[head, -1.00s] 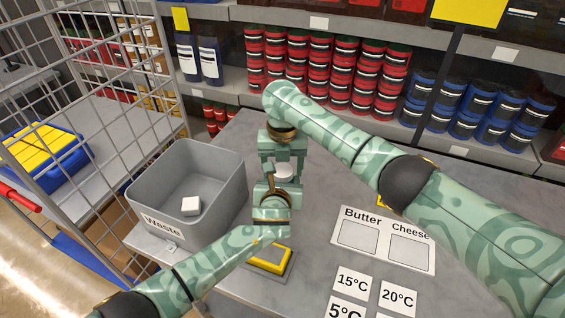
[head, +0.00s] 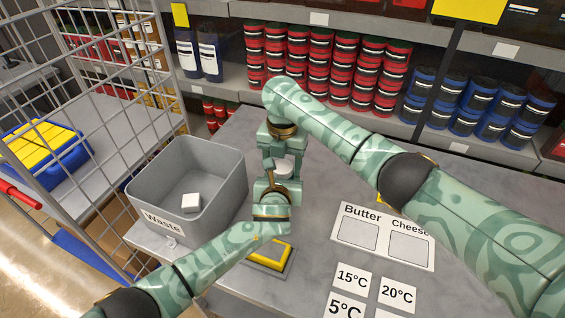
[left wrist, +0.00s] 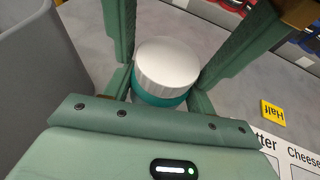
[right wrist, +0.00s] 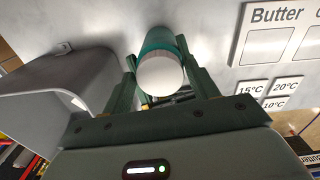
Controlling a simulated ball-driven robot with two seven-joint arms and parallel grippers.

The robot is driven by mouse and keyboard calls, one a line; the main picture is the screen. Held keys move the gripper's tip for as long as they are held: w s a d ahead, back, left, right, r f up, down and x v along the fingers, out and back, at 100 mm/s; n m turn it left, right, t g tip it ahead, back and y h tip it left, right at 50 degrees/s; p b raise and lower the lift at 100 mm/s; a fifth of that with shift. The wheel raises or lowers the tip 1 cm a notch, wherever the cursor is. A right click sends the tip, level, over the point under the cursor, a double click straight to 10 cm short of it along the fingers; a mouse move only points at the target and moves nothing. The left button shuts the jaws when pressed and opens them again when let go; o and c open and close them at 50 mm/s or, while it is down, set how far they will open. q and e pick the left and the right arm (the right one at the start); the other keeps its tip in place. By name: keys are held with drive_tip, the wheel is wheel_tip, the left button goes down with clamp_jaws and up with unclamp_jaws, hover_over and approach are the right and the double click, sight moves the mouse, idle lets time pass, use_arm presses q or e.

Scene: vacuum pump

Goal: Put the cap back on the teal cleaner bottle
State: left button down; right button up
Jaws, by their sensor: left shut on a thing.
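The teal cleaner bottle (left wrist: 158,98) has the white cap (left wrist: 167,65) at its top, facing the camera in the left wrist view. My left gripper (left wrist: 160,90) is shut on the bottle; its palm hides the lower body. In the right wrist view the cap (right wrist: 161,77) and teal body (right wrist: 160,42) lie between my right gripper's fingers (right wrist: 160,65). Whether these fingers press on the cap is unclear. In the head view my right gripper (head: 281,160) is above my left gripper (head: 277,188), with the cap (head: 284,170) showing white between them. How well the cap is seated is unclear.
A yellow-edged pad (head: 268,258) lies in front. The Butter and Cheese board (head: 384,235) and temperature cards (head: 353,277) lie right. Stocked shelves stand behind.

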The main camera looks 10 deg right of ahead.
drive_tip(key=shift+o, duration=0.2)
drive_tip(key=shift+r, duration=2.25)
drive_tip(key=shift+c, duration=0.2)
wheel_tip(320, 180, up, 4)
drive_tip(key=n, duration=0.3)
drive_tip(key=shift+f, duration=0.2)
drive_tip(key=shift+f, duration=0.1)
drive_tip(key=shift+f, duration=3.95)
drive_tip(key=shift+c, duration=0.3)
